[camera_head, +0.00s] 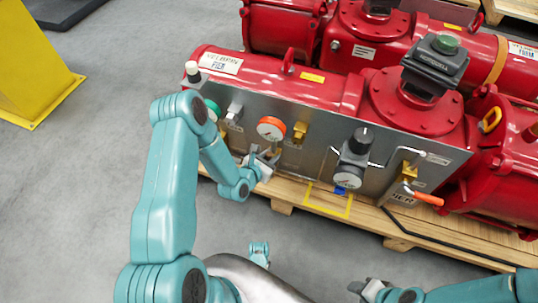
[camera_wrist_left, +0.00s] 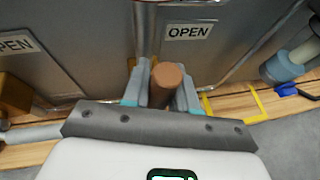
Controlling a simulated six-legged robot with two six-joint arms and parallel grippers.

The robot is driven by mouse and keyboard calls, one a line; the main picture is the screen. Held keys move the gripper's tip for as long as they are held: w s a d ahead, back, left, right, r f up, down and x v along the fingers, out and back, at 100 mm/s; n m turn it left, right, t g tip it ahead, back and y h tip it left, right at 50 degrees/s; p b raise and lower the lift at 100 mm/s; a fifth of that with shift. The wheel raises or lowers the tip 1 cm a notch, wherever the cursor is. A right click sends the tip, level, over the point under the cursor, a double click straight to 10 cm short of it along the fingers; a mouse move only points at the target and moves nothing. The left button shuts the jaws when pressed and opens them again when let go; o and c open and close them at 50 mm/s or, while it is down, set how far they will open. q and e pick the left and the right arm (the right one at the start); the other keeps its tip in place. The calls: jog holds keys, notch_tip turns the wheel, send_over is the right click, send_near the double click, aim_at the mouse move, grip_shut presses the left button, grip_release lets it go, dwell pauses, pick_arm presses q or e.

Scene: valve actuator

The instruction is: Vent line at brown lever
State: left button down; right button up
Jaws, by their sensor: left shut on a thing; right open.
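The brown lever (camera_wrist_left: 168,80) shows in the left wrist view as a brown rounded end between the two fingers of my left gripper (camera_wrist_left: 160,92). The gripper is shut on it, in front of the grey panel. In the head view my left gripper (camera_head: 263,163) is at the panel's lower edge, below an orange-rimmed gauge (camera_head: 271,128); the lever cannot be made out there. An OPEN label (camera_wrist_left: 188,32) is just above the lever in the wrist view. My right gripper (camera_head: 370,290) is open and empty at the bottom of the head view, apart from the panel.
The panel (camera_head: 320,135) carries brass valves, a black-knobbed regulator (camera_head: 354,152) and an orange-handled lever (camera_head: 427,198) at right. Red actuator bodies (camera_head: 280,85) stand behind on a wooden pallet (camera_head: 285,190). A yellow post (camera_head: 30,65) is at left. Grey floor is free in front.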

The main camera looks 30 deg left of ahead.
dwell(0.4)
pick_arm(q)
jog(key=c, duration=1)
grip_release()
jog(key=p+v, duration=0.5)
jog(key=v, duration=1.1)
jog(key=shift+s, duration=0.2)
